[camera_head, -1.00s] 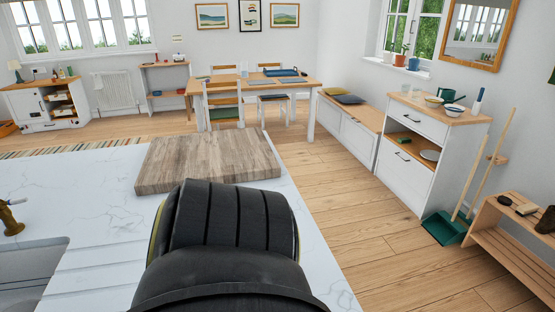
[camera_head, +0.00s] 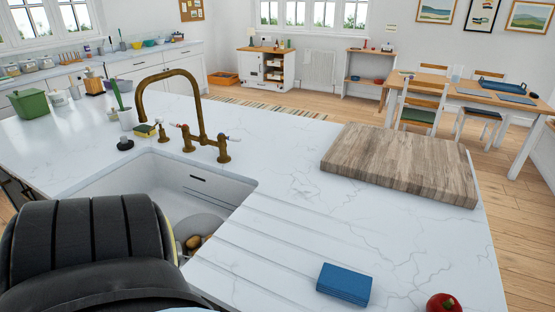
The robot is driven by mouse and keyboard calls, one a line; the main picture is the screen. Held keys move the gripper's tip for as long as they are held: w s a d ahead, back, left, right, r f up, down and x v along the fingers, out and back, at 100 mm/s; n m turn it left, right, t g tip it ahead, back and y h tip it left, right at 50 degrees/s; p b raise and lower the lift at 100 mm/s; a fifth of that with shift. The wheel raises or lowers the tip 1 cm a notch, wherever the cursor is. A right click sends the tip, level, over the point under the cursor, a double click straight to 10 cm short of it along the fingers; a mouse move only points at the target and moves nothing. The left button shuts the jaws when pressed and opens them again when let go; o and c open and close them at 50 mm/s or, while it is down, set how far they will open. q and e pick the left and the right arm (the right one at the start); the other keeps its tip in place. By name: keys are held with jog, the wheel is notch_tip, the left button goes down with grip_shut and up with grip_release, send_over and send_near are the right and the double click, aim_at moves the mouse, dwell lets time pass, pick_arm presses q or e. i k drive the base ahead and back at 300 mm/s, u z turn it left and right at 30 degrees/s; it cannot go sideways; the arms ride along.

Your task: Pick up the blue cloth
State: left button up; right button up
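The blue cloth (camera_head: 344,284) is a small folded stack lying on the white marble worktop (camera_head: 300,160), at the lower middle of the view. It lies just right of the grooved draining area beside the sink. Nothing touches it. A black rounded part of my own body covers the lower left of the view. Neither gripper shows in the view.
A sink (camera_head: 200,184) with a brass tap (camera_head: 196,140) is left of the cloth, with dishes inside. A thick wooden board (camera_head: 400,163) lies behind it. A red round item (camera_head: 443,303) sits to its right. The worktop between them is clear.

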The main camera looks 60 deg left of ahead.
aim_at(335, 282)
jog(key=u, duration=3.15)
jog(key=k, duration=1.1)
jog(key=z, duration=1.9)
jog(key=i, duration=0.5)
jog(key=z, duration=0.1)
